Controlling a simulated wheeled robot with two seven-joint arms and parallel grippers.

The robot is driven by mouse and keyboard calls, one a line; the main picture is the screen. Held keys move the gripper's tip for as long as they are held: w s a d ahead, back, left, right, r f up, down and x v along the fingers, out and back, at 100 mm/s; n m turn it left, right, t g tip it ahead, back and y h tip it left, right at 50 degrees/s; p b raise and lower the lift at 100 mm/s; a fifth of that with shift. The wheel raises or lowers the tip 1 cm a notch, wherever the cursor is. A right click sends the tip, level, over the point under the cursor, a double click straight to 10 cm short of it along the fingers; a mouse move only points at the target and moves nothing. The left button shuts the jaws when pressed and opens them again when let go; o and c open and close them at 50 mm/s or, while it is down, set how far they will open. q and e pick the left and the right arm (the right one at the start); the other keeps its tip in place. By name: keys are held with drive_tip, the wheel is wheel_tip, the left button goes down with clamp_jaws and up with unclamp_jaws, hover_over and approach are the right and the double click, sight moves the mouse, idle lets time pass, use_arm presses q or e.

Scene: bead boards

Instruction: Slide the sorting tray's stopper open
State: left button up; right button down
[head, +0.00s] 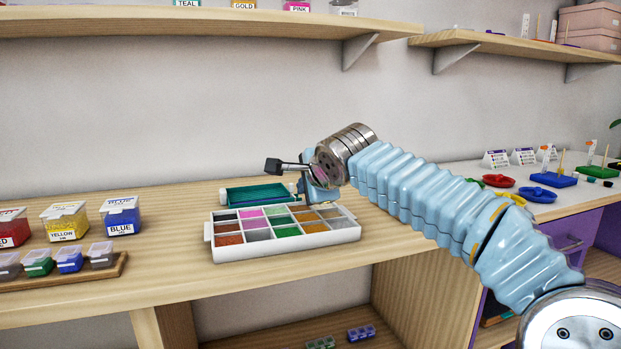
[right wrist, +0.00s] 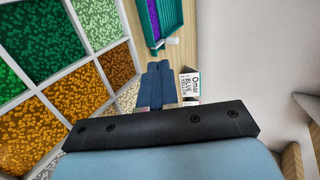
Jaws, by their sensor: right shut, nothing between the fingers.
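A shallow teal tray (head: 258,194), which looks like the sorting tray, lies behind a white compartment tray. Its end shows in the right wrist view (right wrist: 170,14), with a purple strip inside. A small white peg (right wrist: 172,41), which may be the stopper, sticks out at its near end. A white nub (head: 223,193) shows at its left end in the head view. My right gripper (right wrist: 161,66) is shut and empty, its dark blue fingers just short of the peg and apart from it. In the head view it hangs by the teal tray's right end, partly hidden. My left gripper is out of view.
The white compartment tray (head: 290,247) of coloured beads sits close in front of my right gripper. A small lettered card (right wrist: 190,84) stands beside the fingers. Bead boxes (head: 121,216) stand on the left. A wooden shelf (head: 180,24) runs above.

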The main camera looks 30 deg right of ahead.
sight(292, 194)
drive_tip(key=w, duration=0.2)
drive_tip(key=w+d+f+p, duration=0.1)
drive_tip(key=w, duration=0.1)
drive_tip(key=w+f+p, duration=0.1)
drive_tip(key=w, duration=0.2)
drive_tip(key=shift+w+d, duration=0.1)
drive_tip(key=shift+d, duration=0.25)
drive_tip(key=w, duration=0.1)
drive_tip(key=w+p, duration=0.1)
drive_tip(key=shift+w+d, duration=0.3)
drive_tip(key=shift+w, duration=0.1)
